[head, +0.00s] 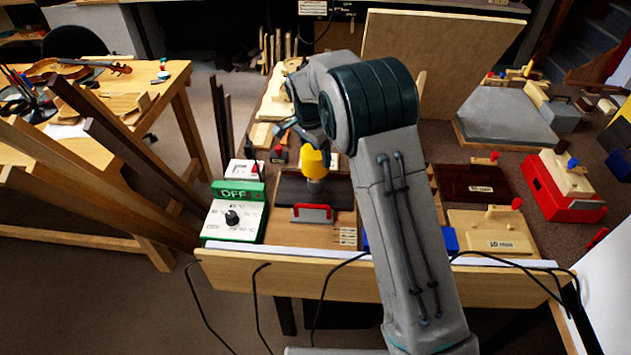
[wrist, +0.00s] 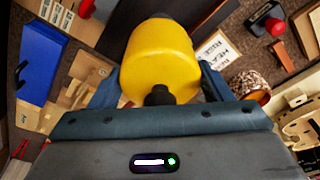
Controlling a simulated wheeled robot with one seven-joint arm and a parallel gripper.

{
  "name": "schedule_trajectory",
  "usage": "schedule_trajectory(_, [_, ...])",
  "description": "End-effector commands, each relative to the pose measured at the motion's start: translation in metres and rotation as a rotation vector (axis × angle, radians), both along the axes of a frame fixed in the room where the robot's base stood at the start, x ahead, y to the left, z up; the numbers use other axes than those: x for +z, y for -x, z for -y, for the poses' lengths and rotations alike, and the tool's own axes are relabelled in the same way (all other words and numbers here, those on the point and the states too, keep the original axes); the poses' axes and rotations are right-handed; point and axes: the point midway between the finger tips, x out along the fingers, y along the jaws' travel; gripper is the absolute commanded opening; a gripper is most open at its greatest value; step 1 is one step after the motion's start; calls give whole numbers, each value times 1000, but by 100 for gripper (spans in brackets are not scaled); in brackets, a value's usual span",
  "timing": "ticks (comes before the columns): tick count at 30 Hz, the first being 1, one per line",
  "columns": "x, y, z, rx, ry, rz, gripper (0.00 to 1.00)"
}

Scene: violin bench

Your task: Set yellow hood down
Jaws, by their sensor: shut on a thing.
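The yellow hood (head: 314,163) is a rounded yellow piece in my gripper (head: 312,146), in the middle of the bench in the head view. In the wrist view the yellow hood (wrist: 160,58) fills the space between the two blue-grey fingers of my gripper (wrist: 158,85). The gripper is shut on it. In the head view the hood shows over a dark plate (head: 335,190). I cannot tell whether its lower end touches anything there.
A green and white control box marked OFF (head: 236,215) stands left of the dark plate. A red-handled piece (head: 312,213) is in front. Dark upright strips (head: 125,150) lean at the left. A dark red block (head: 473,183) and pale block (head: 490,232) lie to the right.

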Motion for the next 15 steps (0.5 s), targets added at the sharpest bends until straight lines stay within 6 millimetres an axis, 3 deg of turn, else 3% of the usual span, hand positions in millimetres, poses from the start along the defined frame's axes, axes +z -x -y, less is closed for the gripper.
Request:
schedule_trajectory(3, [-24,1,1,1,2,-5,46])
schedule_trajectory(15, [-68,1,1,1,1,-4,46])
